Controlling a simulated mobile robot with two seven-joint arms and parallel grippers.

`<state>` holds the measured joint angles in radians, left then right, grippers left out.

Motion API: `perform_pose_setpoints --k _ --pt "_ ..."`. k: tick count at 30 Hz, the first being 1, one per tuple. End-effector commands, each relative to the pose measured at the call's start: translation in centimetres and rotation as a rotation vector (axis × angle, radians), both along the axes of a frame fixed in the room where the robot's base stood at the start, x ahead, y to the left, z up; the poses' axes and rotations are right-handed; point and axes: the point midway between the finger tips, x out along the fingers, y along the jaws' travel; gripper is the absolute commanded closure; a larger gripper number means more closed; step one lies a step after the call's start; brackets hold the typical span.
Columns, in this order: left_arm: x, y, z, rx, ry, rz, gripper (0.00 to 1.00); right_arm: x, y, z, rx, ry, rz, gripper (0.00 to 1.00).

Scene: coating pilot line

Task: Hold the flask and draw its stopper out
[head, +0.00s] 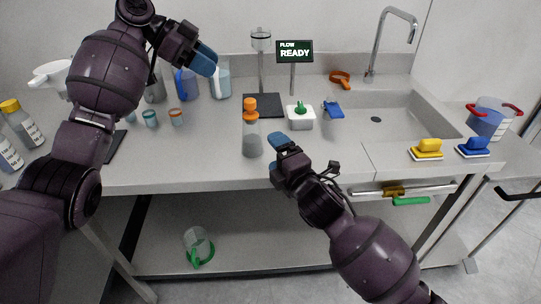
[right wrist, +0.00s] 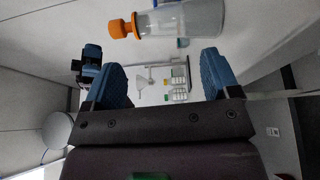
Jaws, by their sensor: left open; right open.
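The flask (head: 252,146) is a clear bottle with greyish contents, standing upright near the front of the steel counter. Its orange stopper (head: 250,103) sits in the top, above an orange neck band. In the right wrist view the flask (right wrist: 187,20) lies sideways across the top edge, stopper (right wrist: 121,28) to the left, beyond my fingers. My right gripper (head: 285,139) is just right of the flask, apart from it, open and empty; its two blue fingers (right wrist: 163,70) show spread. My left gripper (head: 207,60) is open, raised behind and left of the flask, with nothing visible in it.
A white box with a green knob (head: 301,115) and a blue clip-like item (head: 333,109) stand right of the flask. Small jars (head: 176,117), a blue container (head: 186,83) and a jug (head: 221,84) are left. The sink (head: 384,118) is right. Counter front beside the flask is clear.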

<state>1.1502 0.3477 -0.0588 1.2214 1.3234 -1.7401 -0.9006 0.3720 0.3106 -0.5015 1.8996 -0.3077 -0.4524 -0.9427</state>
Motion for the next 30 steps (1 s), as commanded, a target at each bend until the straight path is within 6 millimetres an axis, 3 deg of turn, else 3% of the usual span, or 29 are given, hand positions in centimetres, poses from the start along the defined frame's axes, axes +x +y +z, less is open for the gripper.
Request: perform_pose_setpoints --k 6,18,24,30 --pt "0.0 0.0 0.0 0.000 0.000 0.000 0.57 0.8 1.5 0.7 -0.381 -0.187 0.004 0.18" --pt "0.0 0.0 0.0 0.000 0.000 0.000 0.57 0.8 1.9 -1.1 -1.031 -0.444 -0.019 0.18" --pt "0.0 0.0 0.0 0.000 0.000 0.000 0.57 1.0 1.6 -1.2 -1.272 -0.540 -0.034 0.18" --pt "0.0 0.0 0.0 0.000 0.000 0.000 0.57 1.0 1.6 -1.2 -1.390 -0.588 -0.035 0.18"
